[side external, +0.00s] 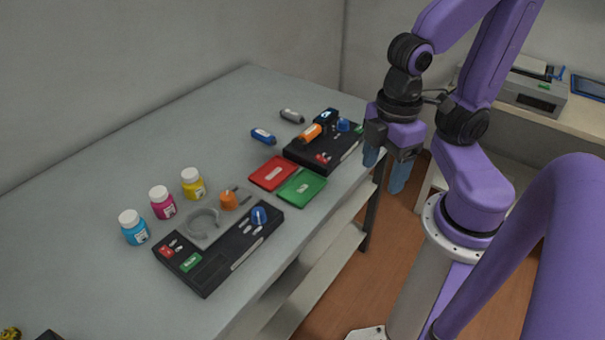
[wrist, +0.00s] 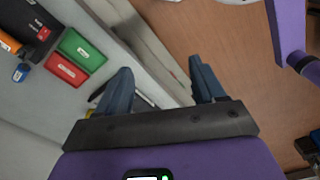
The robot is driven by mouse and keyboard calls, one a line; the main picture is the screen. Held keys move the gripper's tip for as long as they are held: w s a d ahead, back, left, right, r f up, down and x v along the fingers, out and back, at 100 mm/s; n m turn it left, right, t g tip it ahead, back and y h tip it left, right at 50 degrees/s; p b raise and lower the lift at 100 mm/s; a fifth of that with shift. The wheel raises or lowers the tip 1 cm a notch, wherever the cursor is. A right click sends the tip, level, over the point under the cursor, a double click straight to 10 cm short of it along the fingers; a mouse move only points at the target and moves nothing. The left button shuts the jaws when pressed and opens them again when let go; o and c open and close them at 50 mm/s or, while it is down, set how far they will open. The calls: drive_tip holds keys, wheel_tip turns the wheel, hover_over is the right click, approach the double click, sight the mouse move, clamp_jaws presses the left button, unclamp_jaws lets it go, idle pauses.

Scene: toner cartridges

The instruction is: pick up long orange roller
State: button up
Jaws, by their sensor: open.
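The long orange roller (side external: 311,132) lies on the far black cartridge tray (side external: 331,160), near the table's right edge. Part of it shows at the top left edge of the wrist view (wrist: 9,42). My gripper (side external: 384,168) is open and empty, with its blue fingers pointing down. It is to the right of the roller, apart from it. In the wrist view, my gripper (wrist: 160,72) is seen over the table's edge and the floor.
A red box (side external: 272,173) and a green box (side external: 301,188) lie beside the far tray.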

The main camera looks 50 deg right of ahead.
drive_tip(key=shift+w, duration=0.1)
drive_tip(key=w+d+n+h, duration=0.2)
drive_tip(key=w+n, duration=0.1)
drive_tip(key=w, duration=1.4)
drive_tip(key=n+h, duration=0.2)
drive_tip(key=h, duration=0.1)
hover_over(309, 131)
drive_tip(key=a, duration=0.3)
wheel_tip(309, 131, down, 12)
drive_tip(key=shift+d+r, duration=0.1)
drive_tip(key=shift+d, duration=0.05)
drive_tip(key=shift+d+x, duration=0.2)
drive_tip(key=shift+x, duration=3)
drive_tip(key=shift+r, duration=0.1)
